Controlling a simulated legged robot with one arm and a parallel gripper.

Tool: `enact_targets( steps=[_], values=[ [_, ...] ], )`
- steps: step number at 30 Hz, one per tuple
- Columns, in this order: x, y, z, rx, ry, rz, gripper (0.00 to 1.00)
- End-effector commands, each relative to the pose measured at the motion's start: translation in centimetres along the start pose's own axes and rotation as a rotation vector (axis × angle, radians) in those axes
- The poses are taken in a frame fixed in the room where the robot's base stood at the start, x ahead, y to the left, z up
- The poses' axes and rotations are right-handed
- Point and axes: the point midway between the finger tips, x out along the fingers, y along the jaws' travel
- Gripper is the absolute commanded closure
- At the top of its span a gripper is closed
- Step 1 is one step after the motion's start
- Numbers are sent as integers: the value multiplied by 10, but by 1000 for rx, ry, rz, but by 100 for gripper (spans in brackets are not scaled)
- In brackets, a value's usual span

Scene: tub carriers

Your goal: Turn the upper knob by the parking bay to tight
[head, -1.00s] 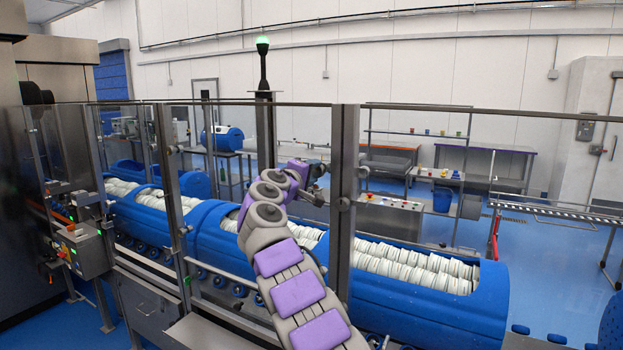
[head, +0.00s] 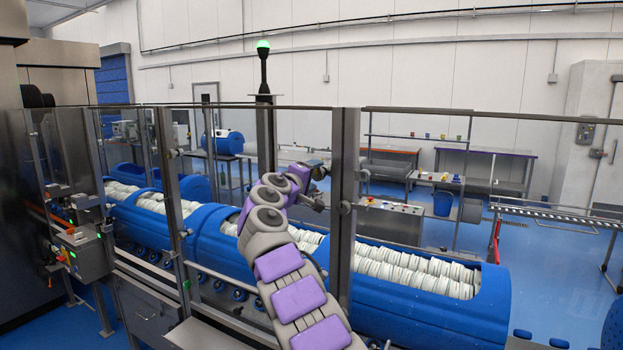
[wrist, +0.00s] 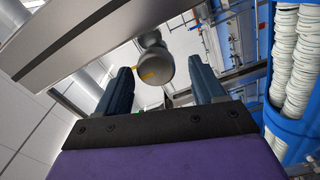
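In the wrist view a round grey knob (wrist: 154,68) with a yellow mark shows between the two dark blue fingers of my gripper (wrist: 162,85). A smaller grey round part sits just behind it. The fingers are spread, with visible gaps on both sides of the knob. In the head view my gripper (head: 318,186) is beside the grey fence post (head: 345,190), pointing right toward it. Small round knobs (head: 345,208) show on this post. I cannot tell from the head view which one is between the fingers.
Clear fence panels on grey posts stand in front of me. Behind them is a row of blue tubs (head: 400,300) filled with stacked white plates. A control box (head: 80,250) stands at the left. A post with a green lamp (head: 263,45) rises behind my arm.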

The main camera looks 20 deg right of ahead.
Motion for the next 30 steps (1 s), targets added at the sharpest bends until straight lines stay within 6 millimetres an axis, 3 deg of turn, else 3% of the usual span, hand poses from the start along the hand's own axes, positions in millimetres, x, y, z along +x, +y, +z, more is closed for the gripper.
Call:
enact_targets(
  steps=[11, 30],
  values=[
    [-12, 1, 0, 1, 2, 2, 31],
    [-80, 1, 0, -2, 0, 2, 31]
  ],
)
